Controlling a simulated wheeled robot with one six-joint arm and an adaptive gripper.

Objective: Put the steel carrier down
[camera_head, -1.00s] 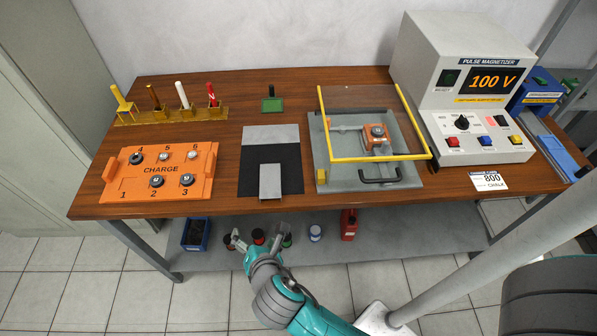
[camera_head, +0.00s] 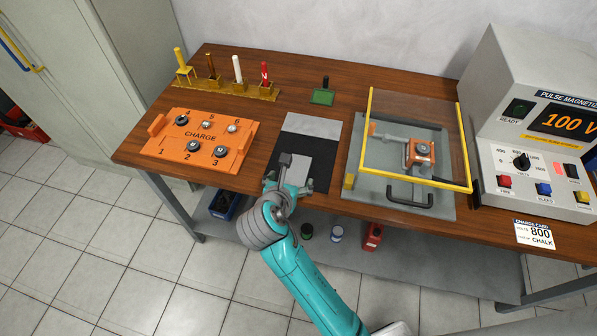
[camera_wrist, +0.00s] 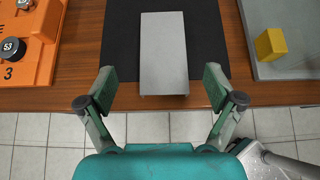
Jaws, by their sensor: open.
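The steel carrier, a flat light-grey plate (camera_wrist: 163,50), lies on the black part of a mat (camera_wrist: 117,42) near the table's front edge. In the head view the carrier (camera_head: 299,170) is partly hidden by my gripper. My gripper (camera_head: 286,177) is open at the mat's front edge. In the wrist view its two fingers (camera_wrist: 160,88) stand apart, one on each side of the carrier's near end, with visible gaps. Nothing is held between them.
An orange charge rack (camera_head: 200,141) with several round pieces stands left of the mat. A grey fixture (camera_head: 355,197) under a yellow-framed clear guard (camera_head: 465,140) stands to the right, with a magnetizer (camera_head: 540,130) beyond. A green stand (camera_head: 323,97) is behind the mat.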

